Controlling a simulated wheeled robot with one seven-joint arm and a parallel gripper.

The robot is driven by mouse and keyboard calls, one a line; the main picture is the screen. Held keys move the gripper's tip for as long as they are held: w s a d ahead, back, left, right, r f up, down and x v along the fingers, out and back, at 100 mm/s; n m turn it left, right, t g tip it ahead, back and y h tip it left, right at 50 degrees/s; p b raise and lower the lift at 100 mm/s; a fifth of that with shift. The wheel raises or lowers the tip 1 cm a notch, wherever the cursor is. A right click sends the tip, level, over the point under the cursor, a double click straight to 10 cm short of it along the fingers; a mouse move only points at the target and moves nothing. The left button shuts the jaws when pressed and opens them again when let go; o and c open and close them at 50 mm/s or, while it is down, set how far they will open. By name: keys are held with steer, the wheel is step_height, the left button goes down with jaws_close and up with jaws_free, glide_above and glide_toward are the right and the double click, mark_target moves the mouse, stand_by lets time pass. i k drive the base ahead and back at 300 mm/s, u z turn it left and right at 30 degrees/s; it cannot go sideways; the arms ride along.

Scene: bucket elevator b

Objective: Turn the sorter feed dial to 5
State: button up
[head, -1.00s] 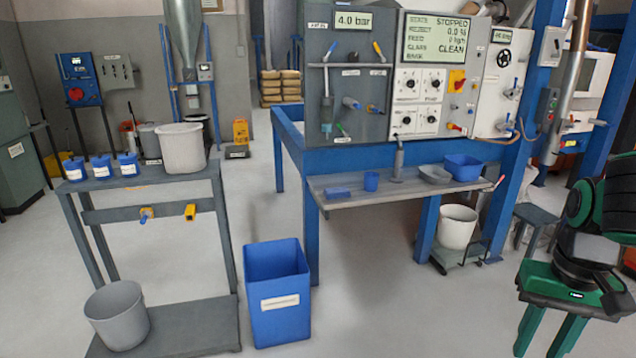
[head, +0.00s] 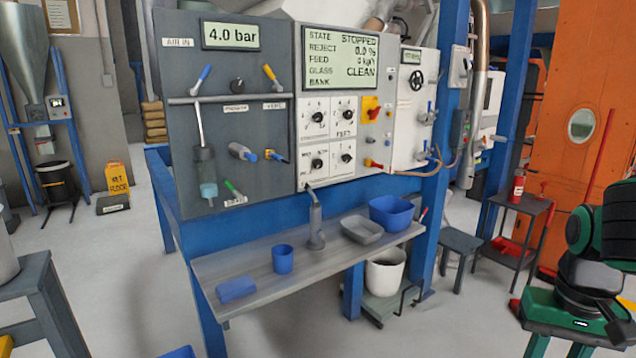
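The sorter control panel (head: 378,160) is white and stands ahead, right of a grey panel. It carries a group of dials with black knobs on white plates: upper left (head: 317,117), upper right (head: 347,115), lower left (head: 317,163) and lower right (head: 346,157). A small label, seemingly FEED, lies between the two right dials; I cannot tell which it names. The scale numbers and pointer settings are too small to read. The screen (head: 342,57) above shows STOPPED, reject 0.0 %, feed 0 kg/h and glass CLEAN. My gripper is out of view; only part of my green and black arm shows at right.
A grey shelf (head: 240,270) juts out below the panels, holding a blue cup (head: 283,259), a grey tray (head: 362,230) and a blue bin (head: 391,212). A blue post (head: 448,150) and a stool (head: 461,243) stand to the right. Floor in front of the shelf is open.

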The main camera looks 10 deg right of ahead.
mark_target(348, 114)
steer(key=z, duration=0.05)
steer(key=i, duration=0.25)
steer(key=z, duration=0.05)
steer(key=k, duration=1.3)
steer(key=u, duration=0.35)
steer(key=i, duration=2.15)
steer(key=z, duration=0.55)
